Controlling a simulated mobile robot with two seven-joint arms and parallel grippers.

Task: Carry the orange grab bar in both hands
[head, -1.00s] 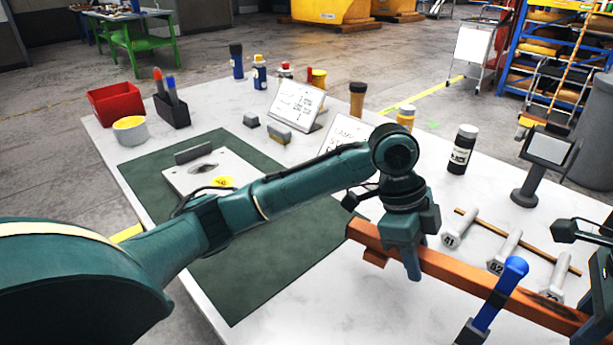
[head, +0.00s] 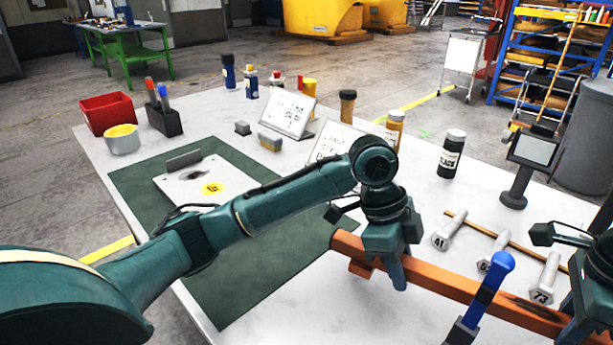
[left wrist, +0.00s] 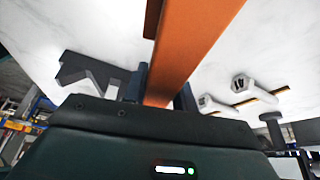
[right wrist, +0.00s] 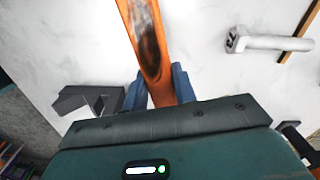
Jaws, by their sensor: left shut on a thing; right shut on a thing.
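The orange grab bar (head: 455,287) runs from the middle of the head view toward the lower right, over the pale table. My left gripper (head: 396,272) is shut on the bar near its left end; in the left wrist view the bar (left wrist: 190,45) passes between its fingers (left wrist: 162,90). My right gripper is shut on the bar farther right; in the right wrist view its fingers (right wrist: 158,88) are either side of the bar (right wrist: 150,50), which has a dark worn patch there. In the head view the right gripper is partly cut off at the right edge.
The white table (head: 300,290) holds a green mat (head: 250,285) with a grey plate (head: 205,178). A blue-handled tool (head: 490,285) stands in front of the bar. Bottles and signs stand behind.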

